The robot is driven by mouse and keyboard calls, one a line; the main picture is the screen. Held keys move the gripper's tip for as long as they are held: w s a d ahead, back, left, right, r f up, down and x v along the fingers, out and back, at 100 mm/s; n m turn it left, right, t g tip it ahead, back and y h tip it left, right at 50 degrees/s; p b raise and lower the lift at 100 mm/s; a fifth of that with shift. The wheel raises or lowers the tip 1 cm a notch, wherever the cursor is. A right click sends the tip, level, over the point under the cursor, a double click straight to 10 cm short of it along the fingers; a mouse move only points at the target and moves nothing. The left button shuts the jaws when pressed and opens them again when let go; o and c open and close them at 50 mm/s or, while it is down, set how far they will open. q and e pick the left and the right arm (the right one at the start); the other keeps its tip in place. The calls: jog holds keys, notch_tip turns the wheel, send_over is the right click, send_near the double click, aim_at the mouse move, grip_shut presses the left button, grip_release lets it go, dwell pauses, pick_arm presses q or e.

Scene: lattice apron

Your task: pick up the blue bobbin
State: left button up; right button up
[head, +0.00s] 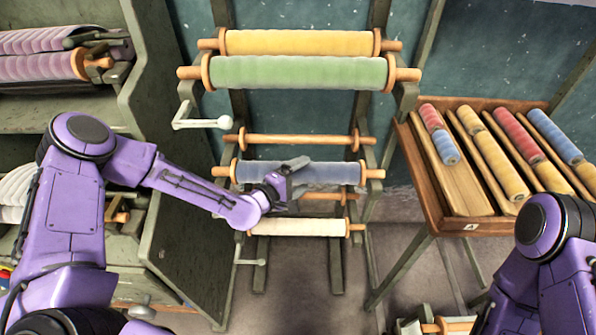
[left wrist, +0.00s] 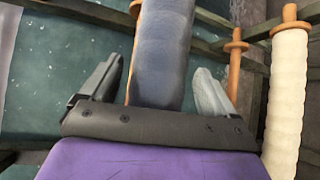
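A blue roll (head: 335,173) lies level on the middle of the rack, with wooden ends. In the left wrist view the blue roll (left wrist: 163,50) runs between my two spread fingers (left wrist: 155,88), with gaps at both sides. The gripper looks open and not clamped on it. Shorter blue bobbins also show in the slotted tray: one at its left (head: 446,148) and one at its far right (head: 553,136). My right arm shows at the lower right; its gripper is out of view.
The rack also carries yellow (head: 300,42) and green (head: 298,72) rolls above, a bare wooden rod (head: 295,139), and a cream roll (head: 298,227) below. A white crank (head: 203,123) sticks out at left. The wooden tray (head: 470,225) stands right; shelves (head: 60,103) stand left.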

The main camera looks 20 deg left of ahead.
pick_arm(q)
jog(key=c, duration=1.2)
jog(key=shift+w+r, duration=0.1)
jog(key=shift+r, duration=0.45)
jog(key=s+d+r+p, duration=0.2)
jog(key=s+r+p, duration=0.1)
jog(key=s+r, duration=0.3)
jog(key=s+d+r+p, duration=0.2)
jog(key=s+r+p, duration=0.1)
jog(key=s+r, duration=0.3)
jog(key=shift+s+d, duration=0.3)
jog(key=shift+s, duration=0.45)
